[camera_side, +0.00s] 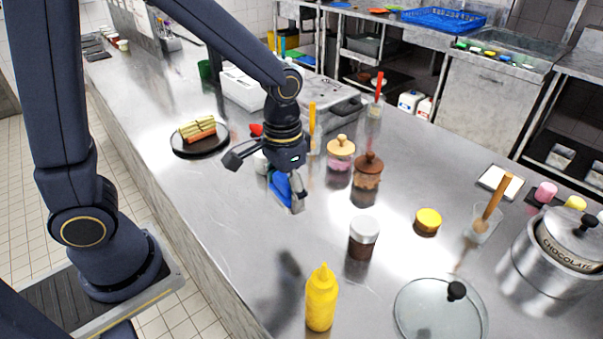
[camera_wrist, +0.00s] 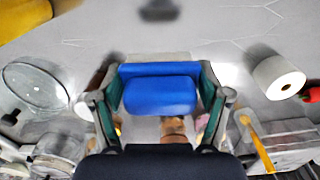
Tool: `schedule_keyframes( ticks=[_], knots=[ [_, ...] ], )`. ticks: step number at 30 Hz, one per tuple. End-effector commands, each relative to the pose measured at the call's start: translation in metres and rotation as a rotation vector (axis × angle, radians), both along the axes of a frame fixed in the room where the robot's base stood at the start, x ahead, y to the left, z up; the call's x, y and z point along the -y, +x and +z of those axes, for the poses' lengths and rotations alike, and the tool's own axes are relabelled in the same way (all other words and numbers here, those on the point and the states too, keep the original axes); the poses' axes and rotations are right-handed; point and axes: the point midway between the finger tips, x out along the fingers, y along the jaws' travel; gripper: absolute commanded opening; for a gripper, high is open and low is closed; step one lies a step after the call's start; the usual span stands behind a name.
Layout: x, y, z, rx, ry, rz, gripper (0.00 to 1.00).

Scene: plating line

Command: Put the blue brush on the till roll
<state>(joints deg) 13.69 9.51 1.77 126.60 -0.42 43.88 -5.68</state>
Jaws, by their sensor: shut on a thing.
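The blue brush (camera_side: 281,187) is held in my gripper (camera_side: 284,183), which appears above the steel counter. In the wrist view the blue brush (camera_wrist: 160,92) lies crosswise between the two fingers of my gripper (camera_wrist: 160,105), which are shut on it. The till roll (camera_wrist: 277,78) is a white roll with a brown core, to the right of the brush and apart from it in the wrist view. In the side view the till roll (camera_side: 261,163) shows as a white patch just behind my gripper, mostly hidden.
A dark plate (camera_side: 184,151) with stacked food is to the left. Lidded jars (camera_side: 341,152) stand right of my gripper. A brown jar with a white lid (camera_side: 363,236), a yellow bottle (camera_side: 321,297) and a glass lid (camera_side: 420,315) are nearer the camera. The counter's left front is clear.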

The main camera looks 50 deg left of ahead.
Motion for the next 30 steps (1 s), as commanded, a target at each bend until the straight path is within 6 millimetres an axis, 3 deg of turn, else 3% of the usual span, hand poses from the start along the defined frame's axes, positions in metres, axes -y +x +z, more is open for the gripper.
schedule_keyframes(
  ticks=[5,11,15,18,24,30],
  knots=[
    [-0.020,-0.005,0.018,0.005,0.000,-0.135,0.40],
    [-0.085,-0.008,0.053,0.006,0.001,-0.136,0.40],
    [-0.134,-0.017,0.076,0.005,0.001,-0.052,0.40],
    [-0.160,-0.023,0.086,0.003,0.001,0.031,0.40],
    [-0.181,-0.021,0.088,-0.002,0.000,0.102,0.40],
    [-0.195,0.024,0.065,-0.004,-0.001,0.103,0.40]
  ],
)
